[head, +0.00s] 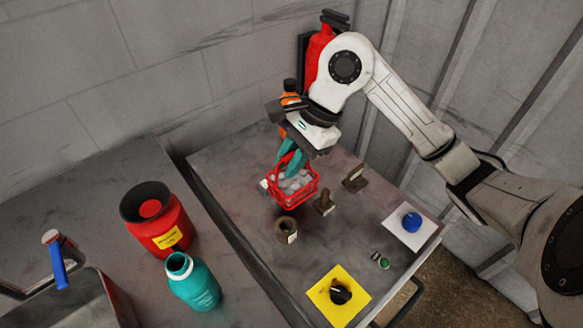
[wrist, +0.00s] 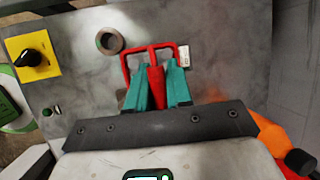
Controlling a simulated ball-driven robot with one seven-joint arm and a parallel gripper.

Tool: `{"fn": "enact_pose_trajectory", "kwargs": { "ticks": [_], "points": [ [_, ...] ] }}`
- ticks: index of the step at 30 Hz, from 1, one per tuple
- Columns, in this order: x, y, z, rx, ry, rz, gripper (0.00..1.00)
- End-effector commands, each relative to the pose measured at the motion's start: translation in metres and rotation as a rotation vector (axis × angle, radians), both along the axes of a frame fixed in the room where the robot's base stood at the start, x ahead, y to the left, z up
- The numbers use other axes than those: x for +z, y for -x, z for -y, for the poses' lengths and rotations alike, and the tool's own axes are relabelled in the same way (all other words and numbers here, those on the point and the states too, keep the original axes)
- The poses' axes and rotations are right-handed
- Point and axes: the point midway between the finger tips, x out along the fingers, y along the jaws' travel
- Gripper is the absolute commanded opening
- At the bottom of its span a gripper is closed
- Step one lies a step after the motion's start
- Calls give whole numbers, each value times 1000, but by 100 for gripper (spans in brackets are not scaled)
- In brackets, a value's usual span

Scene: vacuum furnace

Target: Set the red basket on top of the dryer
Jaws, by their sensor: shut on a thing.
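The red basket (head: 292,190), an open wire-like frame filled with grey lumps, hangs upright from my gripper (head: 289,163) over a grey metal top (head: 235,160). My gripper's teal fingers are shut on the basket's handle; in the wrist view the gripper (wrist: 157,72) has the red handle (wrist: 156,88) between its fingers. Whether the basket touches the top cannot be told. No label marks the dryer; the grey top under the basket carries knobs and fittings and may be it.
The top carries a round collar (head: 286,229), brown posts (head: 323,203), a black knob on a yellow plate (head: 341,292) and a blue knob (head: 411,222). A red canister (head: 158,220) and teal bottle (head: 192,282) stand left, across a dark gap. Walls close off the back and right.

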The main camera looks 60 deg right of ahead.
Motion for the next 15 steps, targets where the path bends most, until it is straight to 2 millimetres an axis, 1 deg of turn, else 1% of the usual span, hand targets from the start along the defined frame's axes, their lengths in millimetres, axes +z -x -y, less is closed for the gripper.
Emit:
{"fn": "enact_pose_trajectory", "kwargs": {
  "ticks": [2,4,6,9,12,15],
  "points": [
    [-4,-1,4,-3,-3,0,0],
    [-13,-1,9,-3,-4,0,0],
    [-24,-1,8,-4,-4,-1,0],
    [-35,-1,8,-2,-3,0,0],
    [-39,-1,8,0,-1,0,0],
    [-40,-1,8,0,0,0,0]
  ]
}}
